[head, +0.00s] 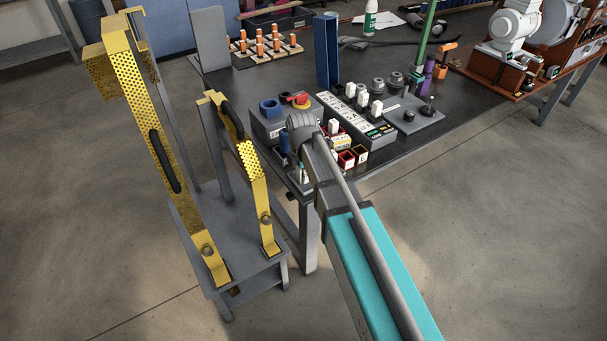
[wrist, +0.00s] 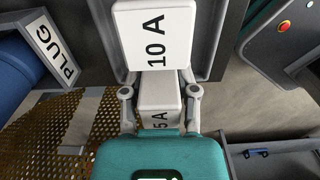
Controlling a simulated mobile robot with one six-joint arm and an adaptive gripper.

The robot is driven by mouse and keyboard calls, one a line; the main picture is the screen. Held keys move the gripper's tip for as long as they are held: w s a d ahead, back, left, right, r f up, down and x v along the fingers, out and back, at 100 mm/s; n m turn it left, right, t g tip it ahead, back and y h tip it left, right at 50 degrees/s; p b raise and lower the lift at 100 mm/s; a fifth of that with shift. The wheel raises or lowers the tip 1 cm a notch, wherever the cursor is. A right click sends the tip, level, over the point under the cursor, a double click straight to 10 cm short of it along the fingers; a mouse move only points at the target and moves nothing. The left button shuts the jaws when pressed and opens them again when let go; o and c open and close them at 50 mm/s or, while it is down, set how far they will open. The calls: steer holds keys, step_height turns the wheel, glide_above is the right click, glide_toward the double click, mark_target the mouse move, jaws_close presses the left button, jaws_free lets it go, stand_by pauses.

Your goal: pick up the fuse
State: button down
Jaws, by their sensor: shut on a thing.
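My gripper (wrist: 160,88) is shut on a white fuse in the wrist view. A white block marked 10 A (wrist: 155,35) shows large just beyond the fingertips. A smaller white block marked 5 A (wrist: 160,118) shows between the fingers, partly covered by the teal gripper body. The overlap hides which block the pads touch. In the head view, the end of my arm is over the front left corner of the dark table, and its wrist hides most of the gripper.
A grey box with a red knob (head: 302,100) stands beside the wrist. Small coloured bins (head: 346,159) lie close to its right. Yellow perforated guards (head: 160,140) rise from a low stand at left. A PLUG label (wrist: 56,50) and blue cylinder (wrist: 22,75) are left in the wrist view.

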steer(key=shift+r, duration=0.2)
step_height(320, 180, up, 3)
steer(key=p, duration=0.3)
steer(key=s+d+r+p, duration=0.2)
steer(key=s+r+p, duration=0.7)
steer(key=s, duration=0.4)
steer(key=shift+s+r+p, duration=0.3)
steer(key=shift+s+p, duration=0.1)
steer(key=shift+p, duration=0.1)
steer(key=shift+s+d, duration=0.1)
steer(key=shift+s, duration=0.05)
stand_by(0.5)
